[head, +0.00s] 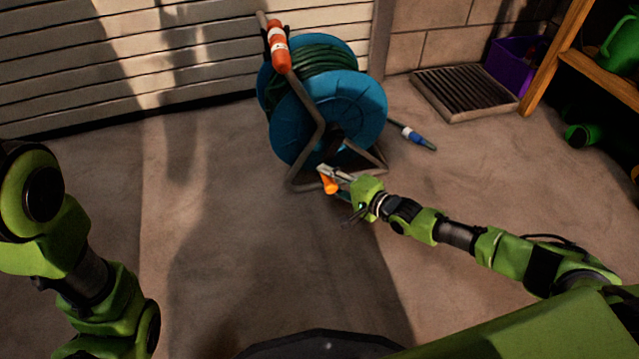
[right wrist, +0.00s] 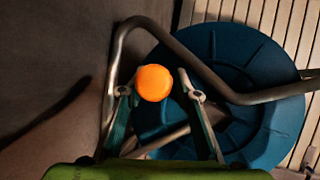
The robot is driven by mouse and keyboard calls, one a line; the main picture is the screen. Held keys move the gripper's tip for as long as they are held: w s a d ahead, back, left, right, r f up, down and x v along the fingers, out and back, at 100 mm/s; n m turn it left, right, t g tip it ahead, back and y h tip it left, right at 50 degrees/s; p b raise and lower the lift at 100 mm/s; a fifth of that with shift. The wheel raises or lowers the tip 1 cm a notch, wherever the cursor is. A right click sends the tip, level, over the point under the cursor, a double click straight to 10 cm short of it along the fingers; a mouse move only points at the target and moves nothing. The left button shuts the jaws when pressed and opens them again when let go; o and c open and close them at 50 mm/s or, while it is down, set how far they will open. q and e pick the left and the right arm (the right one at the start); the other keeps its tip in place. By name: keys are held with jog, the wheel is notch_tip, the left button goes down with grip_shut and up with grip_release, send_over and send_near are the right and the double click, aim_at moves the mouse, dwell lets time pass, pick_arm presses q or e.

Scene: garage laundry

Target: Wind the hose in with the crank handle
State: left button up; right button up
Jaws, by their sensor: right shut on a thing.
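The hose reel (head: 345,105) stands on the floor near the slatted door, with blue round sides and a bent grey tube frame. Green hose (head: 322,58) is wound on its drum. A blue and white hose end (head: 415,136) lies on the floor just right of the reel. The orange crank handle (head: 328,185) is low at the reel's front. My right gripper (head: 334,174) is shut on it. In the right wrist view the handle's round orange end (right wrist: 153,83) sits between the fingers, the blue reel side (right wrist: 225,75) behind. My left gripper is out of view.
An orange and white grip (head: 278,48) tops the reel frame. A floor grate (head: 465,92), a purple bin (head: 508,62) and a wooden shelf (head: 600,78) stand at the right. The floor in front and left of the reel is clear.

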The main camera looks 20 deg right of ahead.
jog(key=shift+w+d+r, duration=0.1)
jog(key=shift+d+r, duration=0.05)
jog(key=shift+r, duration=0.05)
jog(key=shift+f, duration=0.1)
jog(key=shift+o, duration=0.2)
jog(key=d+b, duration=0.1)
jog(key=d+f+b, duration=0.1)
jog(key=d+b, duration=0.1)
jog(key=shift+w+d, duration=0.1)
jog(key=shift+w, duration=0.05)
jog(key=shift+d+r+b, duration=0.2)
jog(key=shift+d+b, duration=0.25)
jog(key=shift+d, duration=0.1)
jog(key=shift+c, duration=0.2)
jog(key=o, duration=0.8)
